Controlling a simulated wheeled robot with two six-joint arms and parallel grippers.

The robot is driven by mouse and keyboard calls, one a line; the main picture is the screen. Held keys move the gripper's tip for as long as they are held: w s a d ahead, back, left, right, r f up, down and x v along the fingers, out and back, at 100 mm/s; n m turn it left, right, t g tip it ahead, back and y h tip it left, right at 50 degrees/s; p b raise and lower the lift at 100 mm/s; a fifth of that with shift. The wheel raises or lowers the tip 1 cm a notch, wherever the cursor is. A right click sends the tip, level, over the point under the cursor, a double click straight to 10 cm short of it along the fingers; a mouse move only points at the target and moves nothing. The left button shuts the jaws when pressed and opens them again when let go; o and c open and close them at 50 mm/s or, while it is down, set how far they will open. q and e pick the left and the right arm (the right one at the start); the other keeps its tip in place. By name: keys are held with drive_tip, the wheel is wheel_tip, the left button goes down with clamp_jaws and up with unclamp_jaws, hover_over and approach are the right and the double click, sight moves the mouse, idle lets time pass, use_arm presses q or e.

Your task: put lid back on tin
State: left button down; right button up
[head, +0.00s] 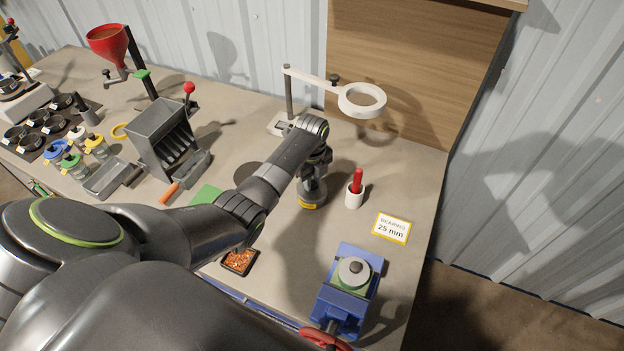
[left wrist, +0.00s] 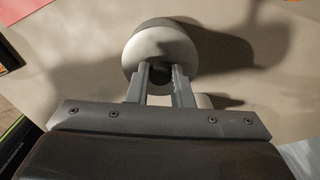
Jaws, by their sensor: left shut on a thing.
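A grey round tin (head: 311,198) with a yellow label low on its side is on the bench in the head view, below my left gripper (head: 318,172). In the left wrist view the left gripper (left wrist: 158,74) is shut on a small dark knob in the middle of a pale round lid (left wrist: 160,46). A darker curved side shows behind the lid's far edge. The fingers hide part of the lid. I cannot tell whether the lid touches the tin's rim or is just above it. My right gripper is not in view.
A white cup (head: 354,197) with a red thing in it stands close right of the tin. A ring-shaped stand (head: 362,100) is behind. A small tray (head: 240,261) sits near the front edge.

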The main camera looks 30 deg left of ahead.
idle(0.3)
use_arm(q)
drive_tip(key=c, duration=1.2)
unclamp_jaws()
